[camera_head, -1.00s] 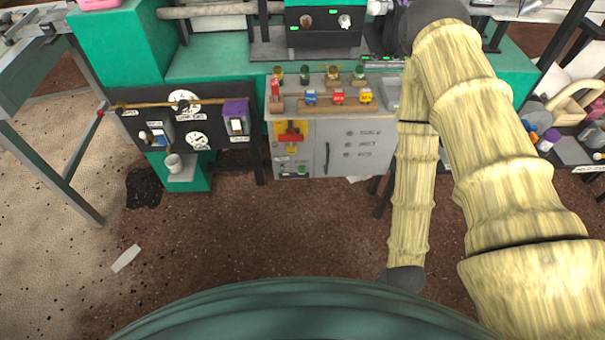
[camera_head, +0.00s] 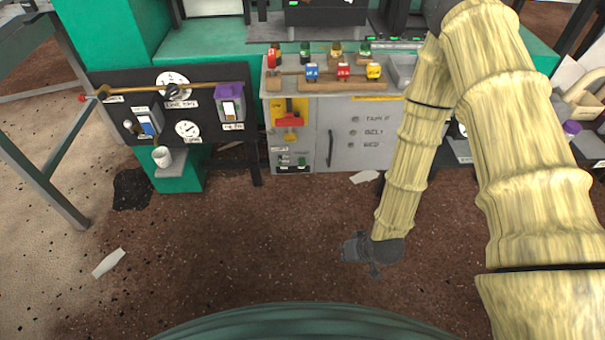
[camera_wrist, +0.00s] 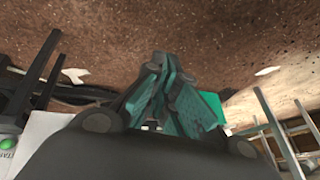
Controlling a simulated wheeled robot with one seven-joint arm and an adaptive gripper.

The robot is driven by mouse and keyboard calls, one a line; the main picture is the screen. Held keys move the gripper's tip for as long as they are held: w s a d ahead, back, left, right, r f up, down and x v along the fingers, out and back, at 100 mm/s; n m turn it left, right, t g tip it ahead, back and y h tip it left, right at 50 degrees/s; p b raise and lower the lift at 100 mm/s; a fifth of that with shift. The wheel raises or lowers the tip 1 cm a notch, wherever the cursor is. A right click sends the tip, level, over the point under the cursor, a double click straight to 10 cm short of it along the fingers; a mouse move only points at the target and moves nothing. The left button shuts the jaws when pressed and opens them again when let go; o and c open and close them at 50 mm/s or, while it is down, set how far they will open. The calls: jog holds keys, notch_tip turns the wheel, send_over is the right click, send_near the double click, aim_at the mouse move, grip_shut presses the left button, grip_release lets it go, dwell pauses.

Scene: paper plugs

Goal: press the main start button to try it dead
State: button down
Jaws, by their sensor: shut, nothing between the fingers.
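My gripper (camera_head: 358,252) hangs low over the brown floor, in front and to the right of the grey cabinet, touching nothing that I can see. In the wrist view its teal-padded fingers (camera_wrist: 168,72) are together and empty. The grey cabinet (camera_head: 318,150) has a red handle (camera_head: 290,121) on a yellow plate and small green parts (camera_head: 291,163) on a dark panel below it. I cannot tell surely which part is the main start button. A round green button (camera_wrist: 8,143) shows at the left edge of the wrist view, on a pale surface with cut-off lettering.
Coloured padlock-like pieces (camera_head: 343,71) stand on the cabinet top. A black panel (camera_head: 209,132) with dials and a purple-framed switch (camera_head: 230,103) is at left, a white cup (camera_head: 163,157) below it. The floor in front is mostly clear; a pale scrap (camera_head: 108,263) lies at left.

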aim_at(302, 163)
jog(key=w+a+n+t+y+b, duration=0.1)
jog(key=w+a+b, duration=0.2)
jog(key=w+b, duration=0.3)
jog(key=w+a+f+n+t+y+b, duration=0.1)
jog(key=w+a+t+y+b, duration=0.1)
jog(key=w+a+b, duration=0.2)
jog(key=w+a+f+n+t+y+b, duration=0.1)
jog(key=w+a+t+b, duration=0.1)
jog(key=w+b, duration=0.8)
jog(key=shift+w+a+f+n+y, duration=0.15)
jog(key=shift+w+a+n+y, duration=0.15)
jog(key=shift+w+a, duration=0.6)
jog(key=shift+w+d, duration=0.2)
jog(key=w+b, duration=0.2)
jog(key=w, duration=0.6)
jog(key=shift+w, duration=0.35)
jog(key=shift+w+p, duration=0.55)
jog(key=shift+w, duration=0.4)
dwell(1.3)
jog(key=shift+s, duration=0.1)
jog(key=shift+s+p, duration=0.4)
jog(key=shift+s, duration=0.45)
